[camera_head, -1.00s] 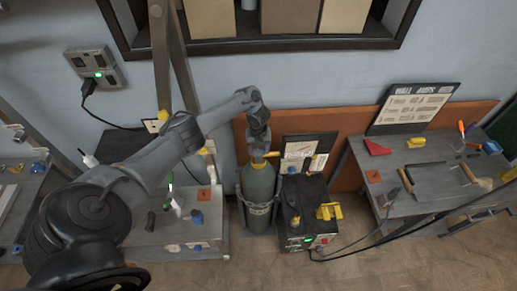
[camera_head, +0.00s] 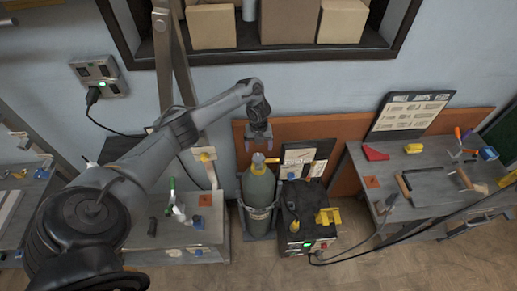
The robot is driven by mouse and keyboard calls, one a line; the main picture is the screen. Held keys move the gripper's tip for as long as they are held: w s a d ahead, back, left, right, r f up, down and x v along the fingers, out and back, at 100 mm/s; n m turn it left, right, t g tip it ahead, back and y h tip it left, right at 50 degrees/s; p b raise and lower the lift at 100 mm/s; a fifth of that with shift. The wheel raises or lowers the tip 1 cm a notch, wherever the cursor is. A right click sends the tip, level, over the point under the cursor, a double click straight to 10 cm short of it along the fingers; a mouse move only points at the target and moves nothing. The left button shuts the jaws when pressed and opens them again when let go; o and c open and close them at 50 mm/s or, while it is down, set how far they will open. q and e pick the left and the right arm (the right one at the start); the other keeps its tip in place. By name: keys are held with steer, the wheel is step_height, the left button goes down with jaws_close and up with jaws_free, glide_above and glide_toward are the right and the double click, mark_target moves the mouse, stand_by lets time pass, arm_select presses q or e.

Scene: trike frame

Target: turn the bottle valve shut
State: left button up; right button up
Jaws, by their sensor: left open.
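The grey-green gas bottle (camera_head: 259,190) stands upright in a dark holder beside the welding machine. Its valve (camera_head: 258,160) shows at the top as a pale cap, with a small yellow part (camera_head: 272,160) sticking out to the right. My left gripper (camera_head: 259,148) points down just above the valve, open, its fingers apart on either side above it. It appears clear of the valve, though contact is hard to judge at this size. My right gripper is not in view.
The black welding machine (camera_head: 306,212) with yellow parts stands right of the bottle. A workbench (camera_head: 400,180) with tools is at the right, a low grey cabinet (camera_head: 175,236) at the left. An orange-brown panel (camera_head: 340,130) stands behind. Cables run across the floor.

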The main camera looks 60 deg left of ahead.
arm_select(q)
step_height(320, 180, up, 4)
steer(key=shift+f+p, duration=0.15)
steer(key=shift+p, duration=0.8)
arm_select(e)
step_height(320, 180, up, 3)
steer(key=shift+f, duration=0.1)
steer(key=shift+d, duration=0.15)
